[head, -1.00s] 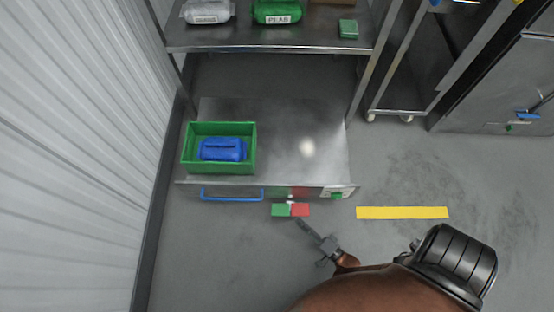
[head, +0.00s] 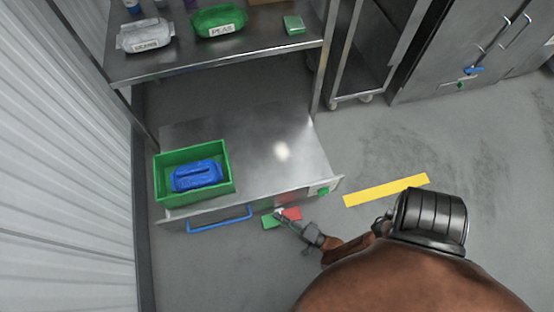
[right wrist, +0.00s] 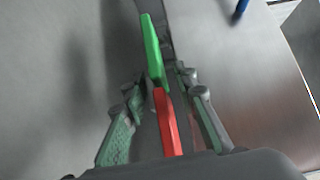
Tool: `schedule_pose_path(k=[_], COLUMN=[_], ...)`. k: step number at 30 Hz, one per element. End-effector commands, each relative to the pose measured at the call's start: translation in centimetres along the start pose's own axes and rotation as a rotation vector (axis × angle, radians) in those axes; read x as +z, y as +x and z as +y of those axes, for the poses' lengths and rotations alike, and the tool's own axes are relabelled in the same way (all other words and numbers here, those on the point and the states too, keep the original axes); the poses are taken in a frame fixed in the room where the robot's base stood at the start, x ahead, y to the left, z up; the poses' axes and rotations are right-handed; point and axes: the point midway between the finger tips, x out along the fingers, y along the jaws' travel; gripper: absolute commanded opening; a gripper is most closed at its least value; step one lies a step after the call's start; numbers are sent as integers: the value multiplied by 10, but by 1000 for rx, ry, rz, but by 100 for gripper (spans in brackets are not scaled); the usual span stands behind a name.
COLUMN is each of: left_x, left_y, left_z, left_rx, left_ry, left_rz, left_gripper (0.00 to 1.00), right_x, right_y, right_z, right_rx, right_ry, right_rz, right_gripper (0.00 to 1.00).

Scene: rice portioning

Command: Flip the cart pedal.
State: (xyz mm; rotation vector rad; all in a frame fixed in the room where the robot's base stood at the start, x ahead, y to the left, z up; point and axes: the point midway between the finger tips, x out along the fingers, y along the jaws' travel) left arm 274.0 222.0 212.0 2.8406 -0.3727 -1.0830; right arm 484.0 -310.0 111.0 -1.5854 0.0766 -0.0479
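The pedal is a small two-coloured piece low at the front of the steel cart (head: 262,140), with a green half (head: 270,222) on the left and a red half (head: 292,214) on the right in the head view. My right gripper (head: 283,217) reaches in from the lower right and partly covers the pedal. In the right wrist view, the green half (right wrist: 152,50) lies ahead and the red half (right wrist: 166,122) lies between the two spread fingers. I cannot tell whether a finger touches it. My left gripper is not in view.
A blue handle (head: 220,220) is on the cart's front. A steel shelf (head: 225,55) rises behind. A yellow strip (head: 386,190) marks open floor at right.

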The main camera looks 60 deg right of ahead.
Motion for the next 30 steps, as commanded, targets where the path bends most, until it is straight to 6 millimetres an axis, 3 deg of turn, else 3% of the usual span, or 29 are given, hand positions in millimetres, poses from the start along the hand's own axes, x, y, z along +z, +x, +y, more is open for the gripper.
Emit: schedule_pose_path(k=[5, 16, 30], left_x=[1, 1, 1], left_y=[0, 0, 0], left_z=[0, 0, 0], left_rx=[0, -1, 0], left_ry=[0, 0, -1], left_rz=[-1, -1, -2], left_gripper=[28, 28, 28], right_x=[0, 0, 0], right_y=[0, 0, 0], right_z=[0, 0, 0], right_rx=[0, 0, 1], right_ry=[-1, -1, -1], right_rz=[0, 0, -1], right_gripper=[25, 0, 0])
